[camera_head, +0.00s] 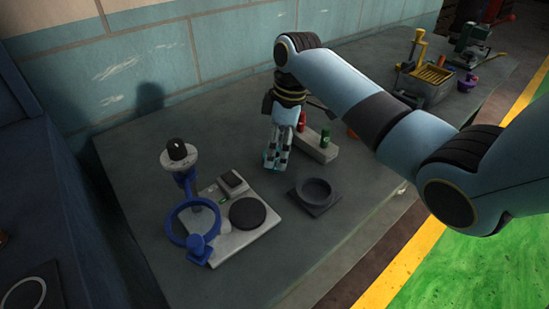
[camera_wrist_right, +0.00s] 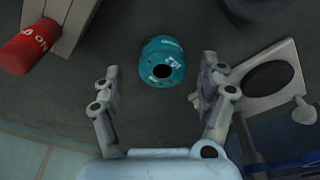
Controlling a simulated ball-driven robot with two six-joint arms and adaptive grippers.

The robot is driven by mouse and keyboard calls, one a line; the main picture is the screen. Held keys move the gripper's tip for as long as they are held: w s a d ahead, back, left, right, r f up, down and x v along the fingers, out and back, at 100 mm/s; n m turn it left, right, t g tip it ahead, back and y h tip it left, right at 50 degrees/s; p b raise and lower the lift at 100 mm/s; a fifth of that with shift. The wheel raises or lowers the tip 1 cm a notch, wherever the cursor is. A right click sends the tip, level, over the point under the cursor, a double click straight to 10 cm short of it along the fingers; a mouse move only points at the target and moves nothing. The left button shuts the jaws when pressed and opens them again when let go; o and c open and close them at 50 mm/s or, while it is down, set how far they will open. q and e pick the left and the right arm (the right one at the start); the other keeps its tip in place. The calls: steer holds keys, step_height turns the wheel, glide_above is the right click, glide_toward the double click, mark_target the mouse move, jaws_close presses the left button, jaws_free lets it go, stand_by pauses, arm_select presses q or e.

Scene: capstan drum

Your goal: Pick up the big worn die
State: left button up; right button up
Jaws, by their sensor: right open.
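In the head view the gripper mostly hides the die. My left gripper is not in view.
A grey block with red and green cylinders (camera_head: 301,121) stands just behind the gripper. A dark square holder (camera_head: 315,196) lies in front. A pale plate with a black disc (camera_head: 247,212) and a blue ring stand (camera_head: 181,225) is at left.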

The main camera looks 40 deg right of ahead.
mark_target(272, 170)
steer(key=shift+w+a+f, duration=0.1)
steer(key=shift+a+f, duration=0.1)
steer(key=shift+f, duration=0.55)
steer(key=shift+w+a+f, duration=0.1)
steer(key=shift+a+f, duration=0.05)
steer(key=shift+f, duration=0.6)
steer(key=shift+r, duration=0.1)
jaws_close()
